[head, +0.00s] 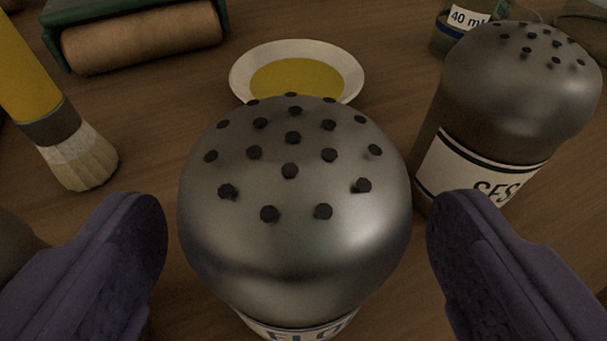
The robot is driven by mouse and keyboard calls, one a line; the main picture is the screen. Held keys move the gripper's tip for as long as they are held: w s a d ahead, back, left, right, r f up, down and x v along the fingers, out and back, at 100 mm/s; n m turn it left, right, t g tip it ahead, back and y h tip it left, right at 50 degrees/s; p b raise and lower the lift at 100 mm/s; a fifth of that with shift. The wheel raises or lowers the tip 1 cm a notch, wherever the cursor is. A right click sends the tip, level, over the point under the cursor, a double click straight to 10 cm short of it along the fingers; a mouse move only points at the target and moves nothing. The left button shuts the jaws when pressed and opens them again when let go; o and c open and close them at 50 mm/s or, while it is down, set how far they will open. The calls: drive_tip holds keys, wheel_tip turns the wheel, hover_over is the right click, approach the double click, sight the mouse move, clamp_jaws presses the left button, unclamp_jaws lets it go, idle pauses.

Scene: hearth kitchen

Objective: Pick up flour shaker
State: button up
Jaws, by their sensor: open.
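The flour shaker (295,245) stands upright in the middle of the head view, close to the camera. It has a domed metal lid with dark holes, and a pale label at the bottom edge shows part of "FLO". My gripper (297,235) is open, with one dark purple finger to the left of the shaker and one to the right. A gap shows between each finger and the lid. The shaker's lower body is hidden below its lid and the picture's edge.
A similar shaker (520,90) labelled "SES" stands close behind the right finger. A white dish (240,75) of yellow liquid is behind the flour shaker. A brush (75,155) lies left. A brown roll (140,38) in a green holder and a "40 ml" container (465,20) are at the back.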

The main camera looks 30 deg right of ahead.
drive_tip(key=b+x, duration=0.1)
drive_tip(key=x, duration=0.3)
drive_tip(key=shift+w, duration=0.15)
drive_tip(key=c, duration=1.1)
drive_tip(key=shift+c, duration=0.2)
drive_tip(key=shift+r, duration=0.15)
